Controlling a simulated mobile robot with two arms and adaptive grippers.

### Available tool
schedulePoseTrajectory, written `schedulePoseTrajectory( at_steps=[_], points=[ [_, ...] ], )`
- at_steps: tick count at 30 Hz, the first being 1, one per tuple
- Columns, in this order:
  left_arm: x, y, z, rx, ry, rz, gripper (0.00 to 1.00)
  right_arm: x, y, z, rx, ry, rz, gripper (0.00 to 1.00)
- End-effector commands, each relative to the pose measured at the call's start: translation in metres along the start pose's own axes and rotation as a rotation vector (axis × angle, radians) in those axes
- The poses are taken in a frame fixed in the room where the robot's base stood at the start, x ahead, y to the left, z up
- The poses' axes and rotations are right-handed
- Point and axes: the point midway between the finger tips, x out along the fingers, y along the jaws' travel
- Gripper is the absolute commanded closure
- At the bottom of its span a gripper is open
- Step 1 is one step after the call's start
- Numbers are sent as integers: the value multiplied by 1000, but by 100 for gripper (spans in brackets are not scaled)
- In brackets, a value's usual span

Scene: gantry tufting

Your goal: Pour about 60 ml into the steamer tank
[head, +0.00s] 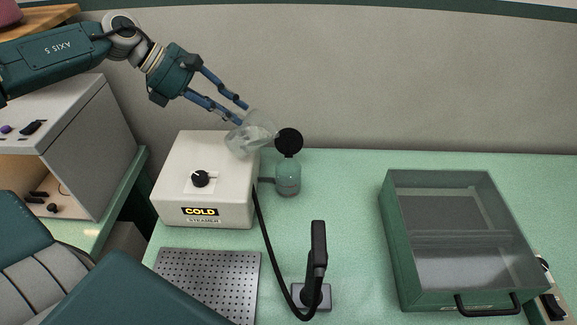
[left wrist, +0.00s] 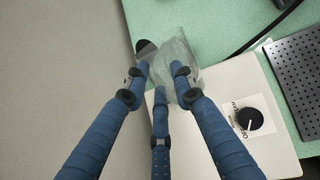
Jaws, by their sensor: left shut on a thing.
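My left gripper (head: 243,114) is shut on a clear beaker (head: 252,134) above the back right part of the white steamer (head: 207,160). The beaker is tilted, its mouth to the right, close to a black round piece (head: 289,141) on top of the small green tank (head: 288,181). I cannot tell whether this piece is a funnel or a raised lid. The beaker also shows between the fingers in the left wrist view (left wrist: 182,55). The level in it and any stream are not clear. The steamer's display (head: 201,211) reads COLD. My right gripper is out of view.
A black hose (head: 265,240) runs from the steamer to a black handpiece (head: 318,250) on a stand. A perforated plate (head: 207,283) lies in front. A green tray with a handle (head: 392,235) stands at the right. The back wall lies behind the bench.

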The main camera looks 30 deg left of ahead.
Motion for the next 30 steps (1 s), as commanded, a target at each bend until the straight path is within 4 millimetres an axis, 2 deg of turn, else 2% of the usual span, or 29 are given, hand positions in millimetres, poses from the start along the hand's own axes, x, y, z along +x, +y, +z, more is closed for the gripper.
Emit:
schedulePoseTrajectory(
  at_steps=[16, 30],
  points=[
    [3, -1, 3, 6, 90, 5, 100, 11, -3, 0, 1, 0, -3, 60],
    [3, -2, 5, 6, 109, 7, 100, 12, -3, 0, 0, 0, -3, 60]
  ],
)
